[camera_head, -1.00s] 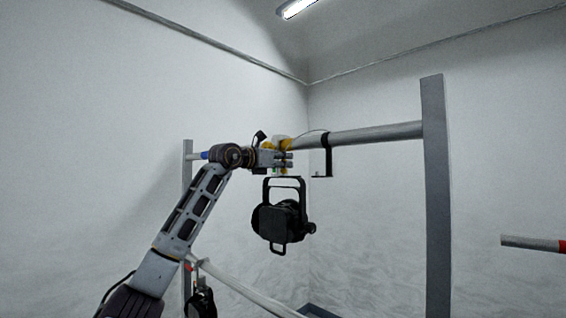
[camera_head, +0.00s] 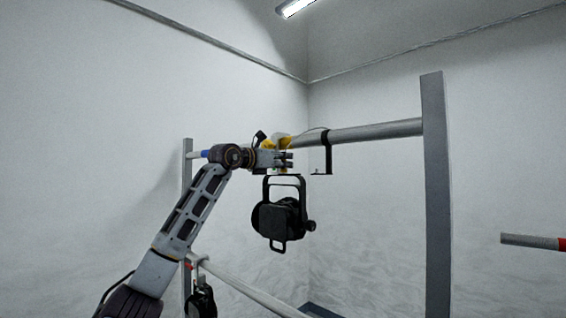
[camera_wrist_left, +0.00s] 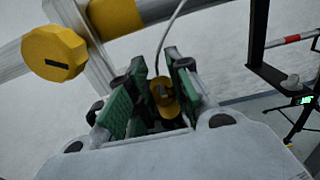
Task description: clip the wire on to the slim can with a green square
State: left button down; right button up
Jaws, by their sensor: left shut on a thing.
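A black can (camera_head: 283,222) hangs in its yoke below the upper rail in the head view. I cannot make out a green square on it. My left gripper (camera_head: 290,160) is just above the yoke, close under the rail. In the left wrist view, its green-padded jaws (camera_wrist_left: 156,92) are shut on a small yellow clip (camera_wrist_left: 167,100). A thin grey wire (camera_wrist_left: 168,35) runs up from the clip. The far end of the wire is hidden. My right gripper is not in view.
The upper rail (camera_head: 375,133) meets a grey post (camera_head: 434,200) at right. A black bracket (camera_head: 328,155) hangs beside my gripper. A yellow knob (camera_wrist_left: 54,52) is near my jaws. Another black can (camera_head: 201,301) hangs on the lower rail (camera_head: 245,288).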

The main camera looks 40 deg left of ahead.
pick_arm(q)
jog(key=c, duration=1.2)
grip_release()
jog(key=shift+s, duration=0.1)
jog(key=s, duration=1.1)
jog(key=shift+s+a, duration=0.35)
jog(key=shift+a, duration=0.1)
